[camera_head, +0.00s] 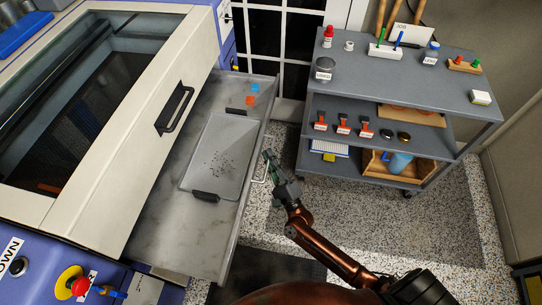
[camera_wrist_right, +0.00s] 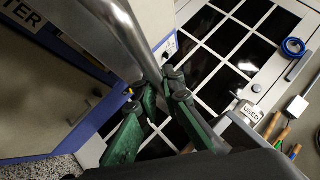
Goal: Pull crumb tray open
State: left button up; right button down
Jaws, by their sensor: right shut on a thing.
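The crumb tray (camera_head: 222,240) is a wide grey drawer standing well out from under the laser machine's front. A shallow grey pan (camera_head: 228,130) with dark crumbs and two black grips lies in it. Small blue and orange pieces (camera_head: 252,93) lie near its far end. My right gripper (camera_head: 268,166) is at the tray's front edge, shut on the pale handle (camera_head: 262,168). In the right wrist view the green fingers (camera_wrist_right: 165,86) close beside a thick grey metal bar; the fingers partly hide the grip. My left gripper is out of view.
The machine's lid (camera_head: 135,115) with a black handle is shut above the tray. A grey cart (camera_head: 400,85) with bottles, tools and wheels stands to the right of the tray. Speckled floor and a dark mat (camera_head: 268,272) lie in front.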

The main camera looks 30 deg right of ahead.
jog(key=shift+a+f, duration=0.15)
jog(key=shift+f, duration=0.05)
jog(key=c, duration=2.3)
grip_release()
jog(key=shift+s+r, duration=0.1)
jog(key=v, duration=1.2)
